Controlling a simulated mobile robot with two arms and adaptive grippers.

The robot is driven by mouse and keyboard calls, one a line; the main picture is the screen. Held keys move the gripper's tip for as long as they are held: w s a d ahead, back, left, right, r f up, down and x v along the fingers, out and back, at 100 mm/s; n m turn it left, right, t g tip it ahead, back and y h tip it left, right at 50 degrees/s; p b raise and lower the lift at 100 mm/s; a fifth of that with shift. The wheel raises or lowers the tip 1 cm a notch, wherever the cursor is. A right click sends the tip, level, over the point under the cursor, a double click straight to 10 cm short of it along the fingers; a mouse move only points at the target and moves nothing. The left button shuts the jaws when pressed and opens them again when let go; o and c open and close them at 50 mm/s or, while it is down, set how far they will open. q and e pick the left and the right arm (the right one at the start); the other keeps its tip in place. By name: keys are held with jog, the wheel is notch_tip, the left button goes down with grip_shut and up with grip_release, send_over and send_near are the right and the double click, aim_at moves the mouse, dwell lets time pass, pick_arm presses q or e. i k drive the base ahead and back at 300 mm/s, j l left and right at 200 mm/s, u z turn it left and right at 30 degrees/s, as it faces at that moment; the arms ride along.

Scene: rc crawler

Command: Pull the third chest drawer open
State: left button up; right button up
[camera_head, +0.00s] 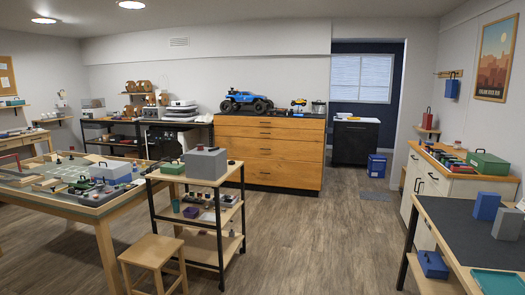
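A wide wooden chest of drawers (290,155) stands against the back wall, slightly right of the middle of the view. Its orange-brown front has several stacked drawers with small dark handles, and all look shut. The third drawer from the top (290,157) appears flush with the front. The shelf cart in front hides a little of the chest's lower left. Neither of my grippers is in view.
A shelf cart (203,225) with a grey box on top (206,164) and a wooden stool (152,250) stand in front, left of centre. A blue toy truck (246,101) sits on the chest. The wood floor (310,230) is clear right of the cart.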

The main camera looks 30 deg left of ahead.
aim_at(270, 145)
jog(key=i+j+u, duration=0.3)
jog(key=i, duration=0.9)
jog(key=i+l+u, duration=0.1)
jog(key=i+u, duration=0.2)
jog(key=i, duration=2.7)
jog(key=i+l+u, duration=0.15)
jog(key=i, duration=1.6)
jog(key=i+u, duration=0.15)
jog(key=i, duration=0.45)
jog(key=i+u, duration=0.15)
jog(key=i, duration=0.45)
jog(key=i+l+u, duration=0.15)
jog(key=i, duration=0.45)
